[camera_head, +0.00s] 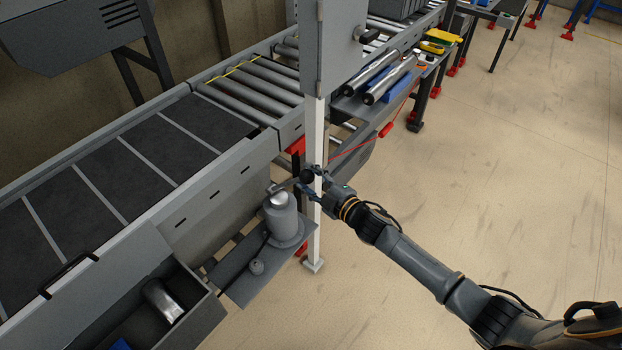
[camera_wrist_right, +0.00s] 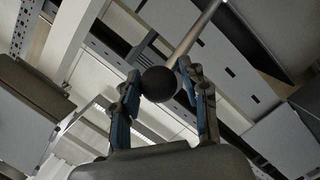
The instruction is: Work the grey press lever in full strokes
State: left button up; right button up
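The grey press (camera_head: 283,218) has a domed cylindrical body and stands upright on a small shelf beside the conveyor. Its lever ends in a black ball knob (camera_head: 306,176), which is large in the right wrist view (camera_wrist_right: 158,84). The lever's metal rod (camera_wrist_right: 195,35) runs up and right from the knob there. My right gripper (camera_head: 311,183) reaches in from the right, its fingers apart on either side of the knob. A small gap shows between the knob and the right-hand finger in the wrist view; contact on the other side is unclear. My left gripper is out of view.
The belt conveyor (camera_head: 150,150) runs along the left. An open grey box (camera_head: 205,318) is at the lower left. Floor on the right is clear.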

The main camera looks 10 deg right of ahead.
jog(key=shift+o, duration=1.2)
jog(key=shift+w+a+r, duration=0.15)
jog(key=shift+a, duration=0.05)
jog(key=shift+w+a+f, duration=0.1)
jog(key=shift+f, duration=0.1)
jog(key=shift+s+d, duration=0.2)
jog(key=v, duration=1.1)
jog(key=shift+s, duration=0.25)
jog(key=shift+r, duration=0.1)
